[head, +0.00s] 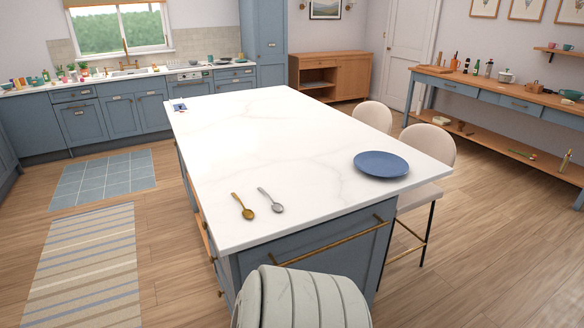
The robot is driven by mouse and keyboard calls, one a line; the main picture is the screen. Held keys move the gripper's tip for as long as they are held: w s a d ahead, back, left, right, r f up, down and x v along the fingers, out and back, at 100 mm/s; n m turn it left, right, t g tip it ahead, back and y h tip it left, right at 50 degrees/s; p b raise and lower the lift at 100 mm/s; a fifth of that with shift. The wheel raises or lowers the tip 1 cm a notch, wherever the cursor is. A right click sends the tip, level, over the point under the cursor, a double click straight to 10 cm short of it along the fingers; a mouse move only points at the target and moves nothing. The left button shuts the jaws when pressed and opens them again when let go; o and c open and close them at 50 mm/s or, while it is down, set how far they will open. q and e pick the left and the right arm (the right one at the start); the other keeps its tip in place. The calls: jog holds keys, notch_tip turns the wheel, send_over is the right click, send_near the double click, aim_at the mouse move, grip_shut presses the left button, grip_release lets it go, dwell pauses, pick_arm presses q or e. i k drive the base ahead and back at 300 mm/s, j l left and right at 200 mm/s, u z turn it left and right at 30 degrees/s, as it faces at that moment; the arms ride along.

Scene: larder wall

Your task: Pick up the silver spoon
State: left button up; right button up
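The silver spoon (271,201) lies on the white marble top of the kitchen island (285,150), near its front left part. Its bowl points toward the front right and its handle toward the back left. A gold spoon (244,207) lies just to its left, roughly parallel and apart from it. Neither of my grippers shows in the head view.
A blue plate (381,164) sits on the island's right side. A ribbed pale rounded object (303,300) stands in front of the island, at the bottom edge. Cream chairs (428,145) stand along the island's right side. Most of the top is clear.

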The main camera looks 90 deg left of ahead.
aim_at(279, 207)
jog(key=u, duration=2.9)
jog(key=i+j, duration=0.1)
jog(key=i, duration=0.15)
